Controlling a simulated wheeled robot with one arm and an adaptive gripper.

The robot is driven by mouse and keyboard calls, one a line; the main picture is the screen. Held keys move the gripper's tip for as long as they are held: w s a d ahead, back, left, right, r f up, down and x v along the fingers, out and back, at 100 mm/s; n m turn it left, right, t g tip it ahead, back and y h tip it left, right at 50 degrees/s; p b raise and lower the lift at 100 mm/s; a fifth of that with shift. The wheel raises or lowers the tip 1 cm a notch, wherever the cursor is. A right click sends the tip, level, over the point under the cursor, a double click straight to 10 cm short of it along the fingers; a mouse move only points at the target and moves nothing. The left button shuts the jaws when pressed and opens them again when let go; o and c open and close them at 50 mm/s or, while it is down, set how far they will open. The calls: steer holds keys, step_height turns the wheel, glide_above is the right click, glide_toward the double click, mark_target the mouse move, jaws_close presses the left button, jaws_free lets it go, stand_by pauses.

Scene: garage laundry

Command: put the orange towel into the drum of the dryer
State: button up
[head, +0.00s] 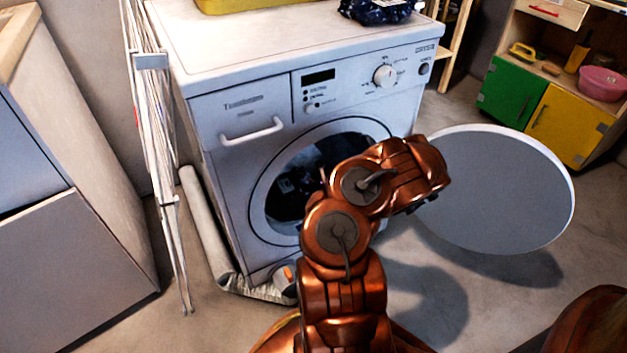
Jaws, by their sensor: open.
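The white front-loading machine, the only one I see that could be the dryer (222,172), stands at centre. Its round door (500,190) is swung open to the right. Dark, unclear contents, perhaps cloth, show in the drum opening (288,185). My copper arm rises in front of the machine and covers the opening's right part. The fingers of my gripper do not show; they may be behind the arm's bent end. I cannot make out an orange towel. A small orange patch (287,273) shows low at the machine's base, partly hidden by my arm; I cannot tell what it is.
A folded drying rack (165,150) stands close on the machine's left, beside a grey roll (203,232) on the floor. A yellow container (250,4) and a dark blue patterned cloth (378,10) lie on top. A green-and-yellow cabinet (568,123) stands back right.

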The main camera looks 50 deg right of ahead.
steer(key=shift+p+v, duration=0.8)
steer(key=shift+v, duration=1.05)
steer(key=shift+a, duration=0.1)
